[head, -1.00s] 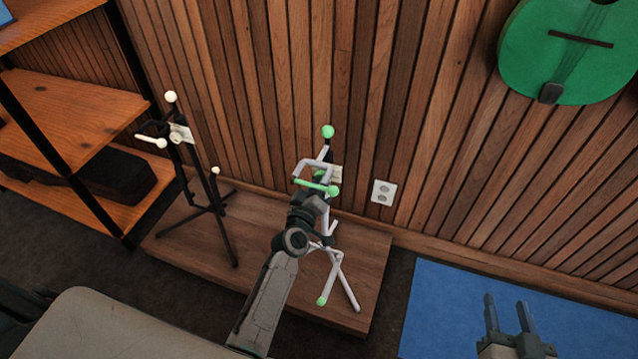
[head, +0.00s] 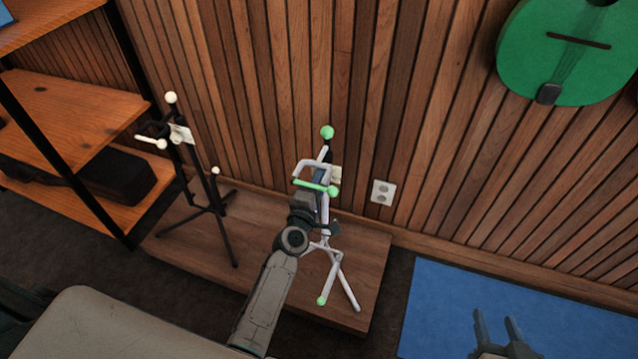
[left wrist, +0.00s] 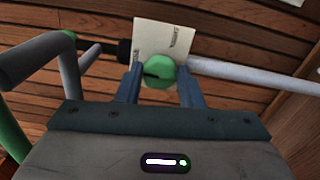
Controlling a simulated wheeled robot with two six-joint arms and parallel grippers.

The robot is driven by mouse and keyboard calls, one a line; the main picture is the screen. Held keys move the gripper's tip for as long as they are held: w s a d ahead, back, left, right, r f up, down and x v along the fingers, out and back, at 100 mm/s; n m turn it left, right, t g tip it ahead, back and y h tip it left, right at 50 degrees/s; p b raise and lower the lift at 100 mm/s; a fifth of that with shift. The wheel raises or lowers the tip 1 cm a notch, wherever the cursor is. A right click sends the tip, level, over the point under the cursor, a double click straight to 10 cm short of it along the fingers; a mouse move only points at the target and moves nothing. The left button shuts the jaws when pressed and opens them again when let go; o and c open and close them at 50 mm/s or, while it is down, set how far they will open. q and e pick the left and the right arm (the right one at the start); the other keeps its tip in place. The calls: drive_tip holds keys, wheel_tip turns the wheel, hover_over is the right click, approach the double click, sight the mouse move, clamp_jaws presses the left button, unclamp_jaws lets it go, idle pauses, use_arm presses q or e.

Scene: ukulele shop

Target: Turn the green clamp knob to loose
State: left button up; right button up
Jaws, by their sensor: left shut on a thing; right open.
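The green clamp knob (left wrist: 158,72), round with a dark mark on its face, sits on the pale stand's post in the left wrist view. My left gripper (left wrist: 160,84) is shut on it, one blue-grey finger on each side. In the head view the white and green stand (head: 350,290) is upright, and my left gripper (head: 319,186) reaches it from the front, hiding the knob. My right gripper (head: 496,328) is open and empty over the blue mat.
A pale card (left wrist: 164,40) is behind the knob. The stand is on a wooden platform (head: 270,285) beside a black stand (head: 205,190). Shelves (head: 75,115) are at left, a slatted wall behind, and a blue mat (head: 440,290) at right.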

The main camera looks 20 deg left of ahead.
use_arm(q)
drive_tip(key=shift+n, duration=0.5)
use_arm(e)
drive_tip(key=shift+s+f, duration=0.2)
drive_tip(key=shift+f, duration=0.05)
use_arm(q)
drive_tip(key=o, duration=1)
drive_tip(key=shift+c, duration=0.2)
drive_tip(key=shift+s, duration=0.1)
drive_tip(key=s+b, duration=0.1)
drive_tip(key=s, duration=0.9)
drive_tip(key=shift+s+a+b, duration=0.25)
drive_tip(key=shift+s+b, duration=0.05)
use_arm(e)
drive_tip(key=w+r+t, duration=0.4)
drive_tip(key=r+t, duration=0.1)
drive_tip(key=r, duration=0.4)
drive_tip(key=shift+d, duration=0.4)
